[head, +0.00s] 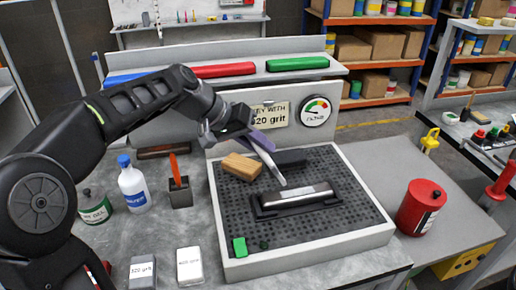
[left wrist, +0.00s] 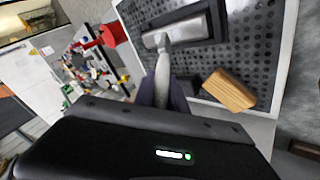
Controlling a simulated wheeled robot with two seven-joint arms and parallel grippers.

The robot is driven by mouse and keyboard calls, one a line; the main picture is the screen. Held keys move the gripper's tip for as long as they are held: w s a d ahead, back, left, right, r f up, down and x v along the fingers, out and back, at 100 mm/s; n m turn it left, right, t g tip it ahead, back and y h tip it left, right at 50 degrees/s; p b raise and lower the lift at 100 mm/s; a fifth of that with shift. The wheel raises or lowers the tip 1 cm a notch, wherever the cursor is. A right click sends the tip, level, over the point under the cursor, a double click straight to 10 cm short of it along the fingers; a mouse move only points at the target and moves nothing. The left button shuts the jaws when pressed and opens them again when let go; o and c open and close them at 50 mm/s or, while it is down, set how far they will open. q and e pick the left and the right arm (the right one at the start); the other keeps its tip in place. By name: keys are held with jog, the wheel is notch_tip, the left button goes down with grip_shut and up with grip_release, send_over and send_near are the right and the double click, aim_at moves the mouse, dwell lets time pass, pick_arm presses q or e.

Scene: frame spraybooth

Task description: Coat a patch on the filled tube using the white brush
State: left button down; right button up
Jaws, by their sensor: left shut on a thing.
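The filled tube (head: 300,194), a silver cylinder, lies in a black cradle (head: 268,214) on the perforated bed of the booth tray. It also shows in the left wrist view (left wrist: 172,32). My left gripper (head: 262,143) is above the tray, shut on the white brush (head: 272,167), whose pale shaft slants down toward the tube's left end. In the left wrist view the brush (left wrist: 162,72) runs out from between the fingers and its tip overlaps the tube. I cannot tell whether the tip touches the tube. My right gripper is not in view.
A wooden block (head: 241,167) and a dark block (head: 289,158) lie behind the tube. A green block (head: 240,247) is at the tray's front left. A white bottle (head: 132,187) stands left of the tray, a red can (head: 420,207) right. The tray's right part is clear.

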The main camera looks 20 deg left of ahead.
pick_arm(q)
jog(key=shift+r+p, duration=1.25)
jog(key=shift+r, duration=0.75)
